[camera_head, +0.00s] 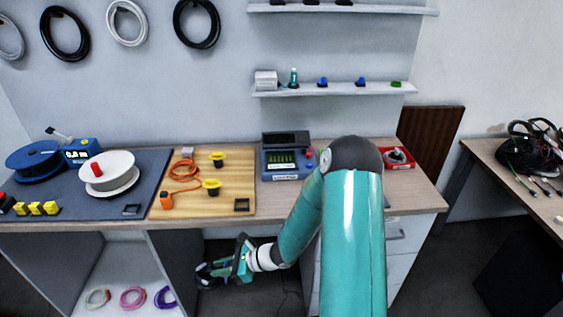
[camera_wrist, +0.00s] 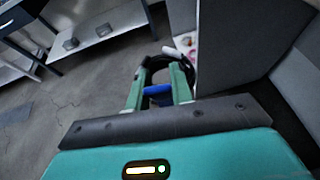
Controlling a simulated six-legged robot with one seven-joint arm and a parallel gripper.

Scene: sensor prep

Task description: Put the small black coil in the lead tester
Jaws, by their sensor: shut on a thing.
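My gripper (camera_head: 226,271) hangs low in front of the bench, below the worktop edge. It is shut on a small black coil (camera_head: 203,273). In the wrist view my gripper (camera_wrist: 158,82) has the dark coil (camera_wrist: 153,64) at its fingertips, with a blue piece (camera_wrist: 158,91) between the fingers. The fingers hide part of the coil. The lead tester (camera_head: 283,160) seems to be the blue-grey device with a green display at the back of the bench, apart from my gripper. The task text on its label is too small to read.
A wooden board (camera_head: 235,182) with orange cable and yellow-topped pieces lies left of the tester. A dark mat (camera_head: 60,210) holds reels. A red tray (camera_head: 398,165) is at right. My arm crosses the bench front. Coloured coils lie on the shelf below (camera_head: 150,300).

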